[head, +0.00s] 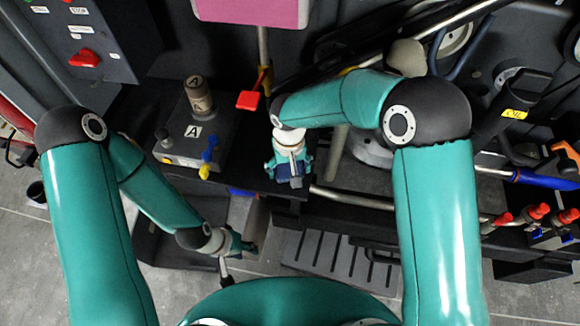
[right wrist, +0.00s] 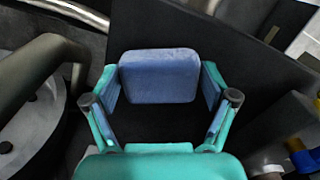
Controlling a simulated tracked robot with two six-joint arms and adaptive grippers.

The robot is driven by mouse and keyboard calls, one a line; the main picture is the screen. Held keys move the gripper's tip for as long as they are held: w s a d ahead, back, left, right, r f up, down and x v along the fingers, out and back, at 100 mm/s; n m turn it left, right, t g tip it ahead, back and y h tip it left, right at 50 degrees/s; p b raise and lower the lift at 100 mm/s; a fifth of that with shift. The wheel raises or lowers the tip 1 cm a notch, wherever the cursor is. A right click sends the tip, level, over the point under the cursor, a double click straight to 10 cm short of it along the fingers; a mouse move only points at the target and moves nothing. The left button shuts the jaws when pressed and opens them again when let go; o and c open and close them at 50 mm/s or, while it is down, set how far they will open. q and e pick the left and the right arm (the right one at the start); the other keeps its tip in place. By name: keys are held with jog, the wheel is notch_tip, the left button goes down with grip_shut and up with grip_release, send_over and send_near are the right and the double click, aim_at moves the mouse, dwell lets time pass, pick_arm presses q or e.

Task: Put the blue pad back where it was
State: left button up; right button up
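The blue pad (right wrist: 159,76) is a rounded, cushion-like block in the right wrist view. It lies between the fingertips of my right gripper (right wrist: 161,80), with a finger against each side. In the head view my right gripper (head: 291,176) points down over the front edge of a black surface, and the blue pad (head: 292,169) shows partly below it. I cannot tell whether the pad touches the surface. My left gripper (head: 245,244) hangs low at the centre left, away from the pad. Its fingers are too small to read.
A grey box marked A (head: 193,131) with a blue lever stands left of the right gripper. A pink panel (head: 253,12) and a red pedal-like part (head: 247,100) are behind. Tools with red handles (head: 538,211) stand at right. A slotted step (head: 335,258) is below.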

aim_at(289, 169)
jog(key=shift+o, duration=0.6)
jog(key=shift+r, duration=0.1)
notch_tip(289, 169, up, 7)
jog(key=shift+r+b, duration=0.2)
jog(key=shift+b, duration=0.1)
dwell(0.3)
